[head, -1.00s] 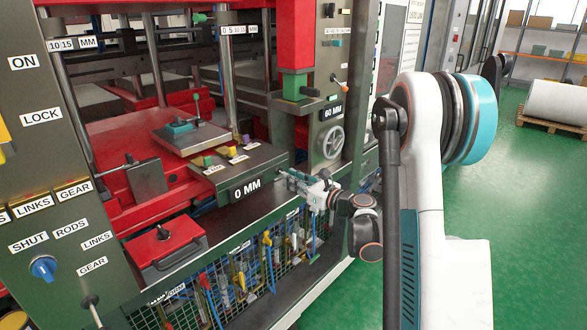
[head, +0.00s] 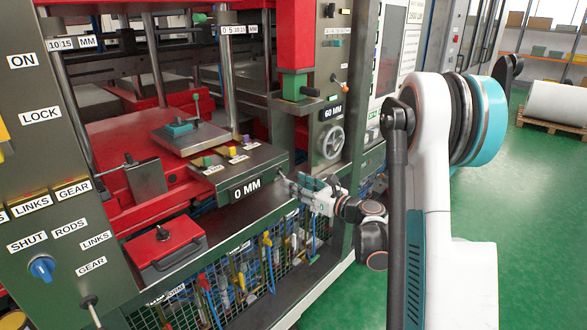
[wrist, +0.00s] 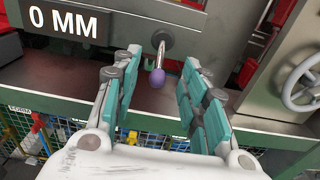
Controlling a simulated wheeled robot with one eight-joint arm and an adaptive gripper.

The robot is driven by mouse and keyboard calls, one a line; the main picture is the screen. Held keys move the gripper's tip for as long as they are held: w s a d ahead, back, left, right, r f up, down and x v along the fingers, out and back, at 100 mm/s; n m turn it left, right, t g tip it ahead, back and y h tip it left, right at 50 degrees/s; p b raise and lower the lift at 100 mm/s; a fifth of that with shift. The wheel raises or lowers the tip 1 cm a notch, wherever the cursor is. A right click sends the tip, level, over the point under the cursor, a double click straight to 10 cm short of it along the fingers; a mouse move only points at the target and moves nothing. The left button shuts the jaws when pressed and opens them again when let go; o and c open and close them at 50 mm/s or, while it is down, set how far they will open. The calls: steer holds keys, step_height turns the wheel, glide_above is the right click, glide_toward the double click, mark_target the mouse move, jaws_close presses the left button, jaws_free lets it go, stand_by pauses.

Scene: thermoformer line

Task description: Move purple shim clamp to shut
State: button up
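The purple shim clamp shows in the wrist view as a short metal lever with a purple knob (wrist: 157,77). The lever hangs from a round pivot on the dark front face, just right of the 0 MM label (wrist: 62,22). My gripper (wrist: 160,72) is open, with its teal finger pads left and right of the knob. A gap shows on both sides, so neither pad appears to touch it. In the head view my gripper (head: 292,184) is at the right end of the 0 MM block (head: 215,180); the knob is too hidden there to make out.
A handwheel (head: 333,141) is on the panel to the right, under the 60 MM label. A mesh front with hanging tools (head: 240,275) lies below the ledge. A red box (head: 165,247) sits at the left. Green floor (head: 520,200) is clear at the right.

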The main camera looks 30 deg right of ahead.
steer(key=shift+v, duration=2)
steer(key=shift+d, duration=0.1)
